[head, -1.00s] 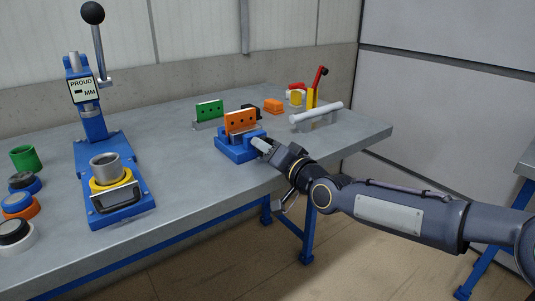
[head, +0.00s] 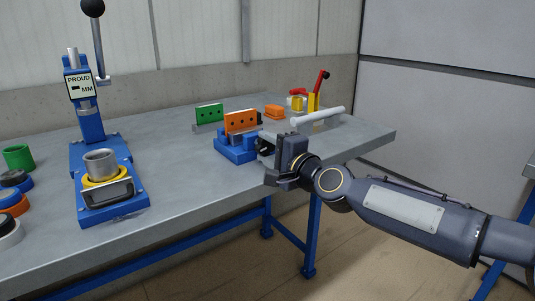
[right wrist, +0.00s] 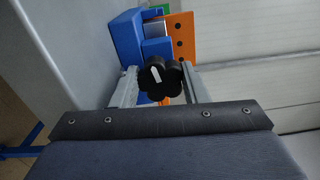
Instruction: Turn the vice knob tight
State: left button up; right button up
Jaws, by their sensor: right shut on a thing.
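The blue vice (head: 235,150) stands on the bench near its front edge, with an orange plate (head: 241,122) upright in it. In the right wrist view the vice (right wrist: 125,38) and the orange plate (right wrist: 180,42) are beyond the black lobed knob (right wrist: 162,77), which has a white mark. My right gripper (head: 268,145) is at the front right of the vice. In the right wrist view its two fingers (right wrist: 160,85) are on either side of the knob, shut on it. My left gripper is not in view.
A blue press (head: 108,180) with a grey cup stands at left. A green plate (head: 209,114) is behind the vice. A white bar on a stand (head: 318,118) and a red-handled clamp (head: 316,95) are to the right. Bare bench (head: 165,135) lies between press and vice.

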jog(key=shift+m, duration=0.6)
jog(key=o, duration=1)
jog(key=shift+c, duration=0.2)
